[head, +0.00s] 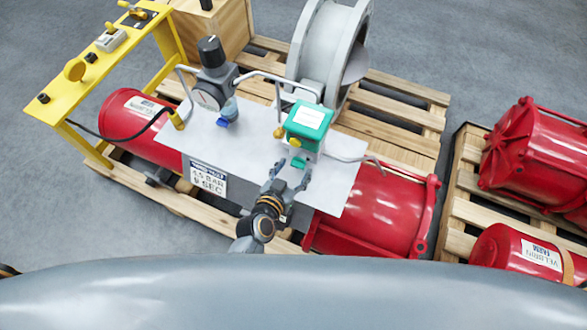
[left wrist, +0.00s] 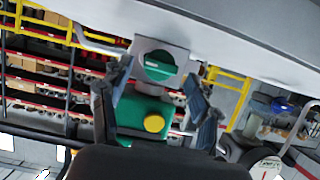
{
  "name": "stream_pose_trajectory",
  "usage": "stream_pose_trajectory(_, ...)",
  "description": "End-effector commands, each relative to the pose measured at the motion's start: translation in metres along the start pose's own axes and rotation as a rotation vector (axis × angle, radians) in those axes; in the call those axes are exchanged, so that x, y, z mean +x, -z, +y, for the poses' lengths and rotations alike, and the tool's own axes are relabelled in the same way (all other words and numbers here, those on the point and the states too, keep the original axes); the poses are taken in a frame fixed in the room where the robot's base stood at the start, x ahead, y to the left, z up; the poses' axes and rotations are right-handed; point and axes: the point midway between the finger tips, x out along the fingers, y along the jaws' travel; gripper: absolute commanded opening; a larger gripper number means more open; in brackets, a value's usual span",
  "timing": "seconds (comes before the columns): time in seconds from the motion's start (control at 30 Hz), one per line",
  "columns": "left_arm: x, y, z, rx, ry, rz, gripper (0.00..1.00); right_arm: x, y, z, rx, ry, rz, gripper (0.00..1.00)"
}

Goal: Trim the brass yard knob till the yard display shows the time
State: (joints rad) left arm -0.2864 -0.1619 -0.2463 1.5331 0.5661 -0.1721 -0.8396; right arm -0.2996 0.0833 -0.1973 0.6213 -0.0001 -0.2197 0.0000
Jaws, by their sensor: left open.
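A green box (head: 308,118) with a white label sits on the grey plate over the red actuator. Small yellow knobs (head: 280,132) are on its side; I cannot tell which knob is the brass yard one. In the left wrist view a round yellow knob (left wrist: 153,123) is on the green box (left wrist: 128,112), with a green dial (left wrist: 160,67) above it. My left gripper (head: 287,184) is open and empty, close in front of the box; its fingers (left wrist: 158,100) stand either side of the yellow knob in the wrist view. No display reading is legible. My right gripper is out of view.
A red actuator (head: 385,212) lies on a wooden pallet (head: 400,100), with a grey regulator (head: 213,80) and pipes above. A sign (head: 208,178) shows BAR and SEC. A yellow stand (head: 140,45) with knobs is left; more red cylinders (head: 540,150) are right.

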Motion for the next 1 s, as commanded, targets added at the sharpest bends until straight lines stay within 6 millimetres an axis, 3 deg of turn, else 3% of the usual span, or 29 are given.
stream_pose_trajectory(0.27,0.0014,0.0001,-0.0001,0.0,0.0,0.0,0.62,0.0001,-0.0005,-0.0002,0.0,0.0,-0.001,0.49)
stream_pose_trajectory(0.53,0.0012,0.0,-0.0002,0.0,0.0,0.0,0.08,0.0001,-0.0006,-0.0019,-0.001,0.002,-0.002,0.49)
stream_pose_trajectory(1.0,0.0016,-0.0013,-0.003,-0.112,-0.05,0.0,0.08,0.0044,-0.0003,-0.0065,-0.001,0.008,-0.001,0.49)
